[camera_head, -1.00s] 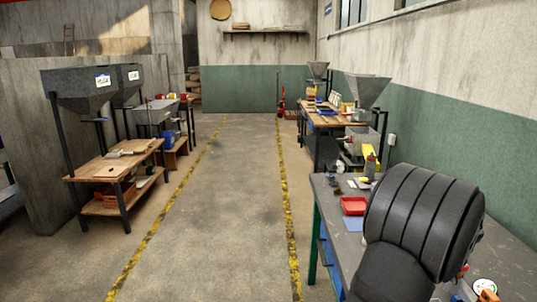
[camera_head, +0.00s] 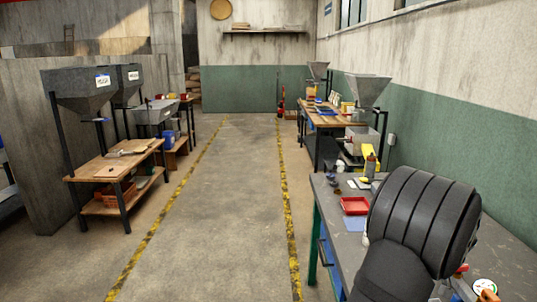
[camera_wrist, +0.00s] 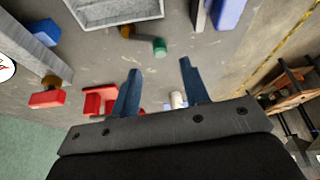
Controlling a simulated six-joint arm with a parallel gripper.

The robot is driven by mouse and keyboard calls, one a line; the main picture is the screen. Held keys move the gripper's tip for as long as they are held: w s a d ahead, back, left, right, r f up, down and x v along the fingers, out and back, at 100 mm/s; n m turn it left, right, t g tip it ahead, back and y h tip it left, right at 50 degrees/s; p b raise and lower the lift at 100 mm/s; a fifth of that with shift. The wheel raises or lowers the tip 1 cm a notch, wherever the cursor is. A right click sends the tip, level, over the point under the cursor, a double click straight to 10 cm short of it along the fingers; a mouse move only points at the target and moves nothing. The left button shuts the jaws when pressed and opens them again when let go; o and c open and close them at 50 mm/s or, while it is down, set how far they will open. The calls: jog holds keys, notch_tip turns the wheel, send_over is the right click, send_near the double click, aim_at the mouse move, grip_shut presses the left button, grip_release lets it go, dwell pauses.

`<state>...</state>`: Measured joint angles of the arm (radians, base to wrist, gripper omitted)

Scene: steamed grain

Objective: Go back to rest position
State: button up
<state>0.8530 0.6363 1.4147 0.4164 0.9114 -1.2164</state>
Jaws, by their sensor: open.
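My gripper (camera_wrist: 159,80) shows in the wrist view with its two blue fingers apart and nothing between them. It is above the grey workbench, with small items beyond the fingertips. In the head view my black arm covers part of the right workbench (camera_head: 336,212), and the gripper itself is hidden there. No object is held.
A red tray (camera_head: 355,206) lies on the bench. In the wrist view a grey metal tray (camera_wrist: 115,12), a green-capped item (camera_wrist: 159,46) and a red piece (camera_wrist: 47,98) lie around the gripper. The yellow-lined aisle (camera_head: 225,210) left of the bench is clear.

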jog(key=x, duration=0.6)
jog(key=shift+w+f, duration=0.15)
jog(key=shift+w, duration=0.05)
jog(key=m, duration=0.2)
jog(key=w+m+h, duration=0.1)
jog(key=shift+w+d+m, duration=0.1)
jog(key=shift+d+m, duration=0.1)
jog(key=shift+m, duration=0.2)
jog(key=shift+w+d+m+h, duration=0.2)
jog(key=shift+m+h, duration=0.2)
jog(key=shift+m, duration=0.35)
jog(key=shift+w+d+m+h, duration=0.15)
jog(key=shift+w+m+h, duration=0.2)
jog(key=shift+m, duration=0.4)
jog(key=shift+w+d+m+g+h, duration=0.1)
jog(key=shift+d+m+g+h, duration=0.2)
jog(key=shift+m, duration=0.5)
jog(key=shift+w+d+m+g+h, duration=0.2)
jog(key=shift+m+g+h, duration=0.1)
jog(key=shift+m, duration=0.5)
jog(key=shift+w+d+m+g+h, duration=0.1)
jog(key=shift+d+m+g+h, duration=0.2)
jog(key=shift+m, duration=0.65)
jog(key=shift+w+d+m+g+h, duration=0.15)
jog(key=shift+d+m, duration=0.25)
jog(key=shift+m, duration=0.55)
jog(key=shift+s, duration=0.1)
